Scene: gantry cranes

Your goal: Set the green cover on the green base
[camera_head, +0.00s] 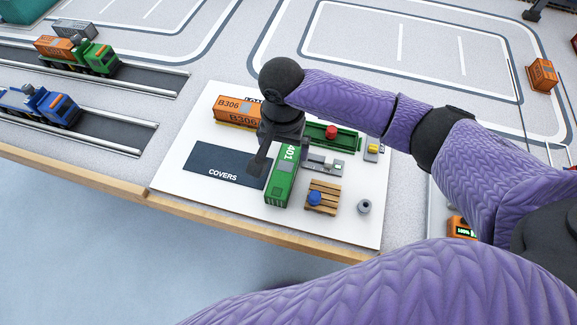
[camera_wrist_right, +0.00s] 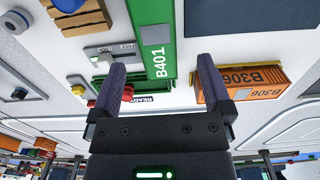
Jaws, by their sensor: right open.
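The green cover (camera_head: 283,180), a long box shape marked B401, lies on the white board just right of the dark COVERS mat (camera_head: 222,164). The cover also shows in the wrist view (camera_wrist_right: 152,25), ahead of the fingers. The green base (camera_head: 343,140) is a low green tray farther back and to the right, with a red knob (camera_head: 331,131) at it. Its edge shows in the wrist view (camera_wrist_right: 103,91), partly hidden by a finger. My right gripper (camera_head: 258,166) is open and empty, above the board near the cover's left side. My left gripper is out of view.
An orange container B306 (camera_head: 237,111) stands behind the gripper. A grey fixture (camera_head: 323,163), a wooden pallet with a blue knob (camera_head: 323,197) and a small grey cylinder (camera_head: 364,206) stand right of the cover. The board's front edge is clear. Toy trucks stand at left.

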